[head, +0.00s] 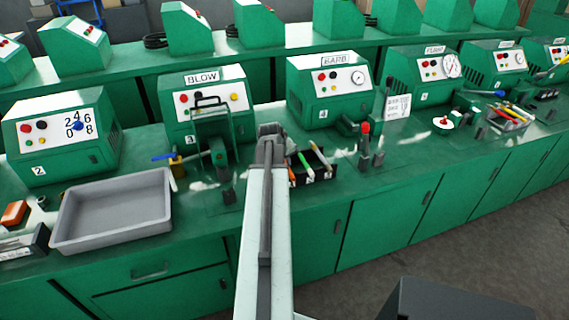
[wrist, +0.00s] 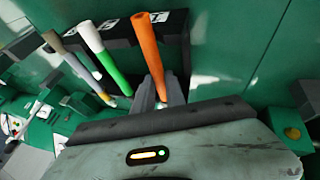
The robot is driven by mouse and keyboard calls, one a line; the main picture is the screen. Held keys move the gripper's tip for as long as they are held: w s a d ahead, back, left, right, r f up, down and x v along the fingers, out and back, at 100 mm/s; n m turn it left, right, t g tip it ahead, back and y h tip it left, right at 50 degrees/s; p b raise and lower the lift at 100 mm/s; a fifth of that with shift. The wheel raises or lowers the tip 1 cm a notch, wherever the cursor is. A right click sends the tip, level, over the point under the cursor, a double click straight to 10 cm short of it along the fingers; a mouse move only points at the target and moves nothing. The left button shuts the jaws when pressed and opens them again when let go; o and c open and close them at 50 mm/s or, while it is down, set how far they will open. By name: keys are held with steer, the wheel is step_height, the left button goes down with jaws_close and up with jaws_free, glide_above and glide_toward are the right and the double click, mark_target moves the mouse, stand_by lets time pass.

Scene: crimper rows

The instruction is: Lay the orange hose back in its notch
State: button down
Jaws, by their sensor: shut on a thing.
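In the wrist view, my gripper (wrist: 160,93) is shut on the lower end of the orange hose (wrist: 149,48). The hose stands out beyond the jaws, and its free end crosses in front of the right part of a black notched rack (wrist: 122,38). I cannot tell whether the hose touches the rack or lies in a notch.
A white-and-green hose (wrist: 100,58) and a grey hose (wrist: 75,62) lean at the rack. To the right of the rack stands a red-topped lever (head: 365,135). A grey tray (head: 115,212) sits on the bench at left. Green machines line the bench behind.

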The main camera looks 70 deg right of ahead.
steer(key=c, duration=1.3)
jaws_free()
steer(key=shift+r, duration=0.1)
steer(key=p+v, duration=0.7)
steer(key=shift+a+r, duration=0.2)
steer(key=shift+r, duration=0.1)
steer(key=shift+w, duration=0.1)
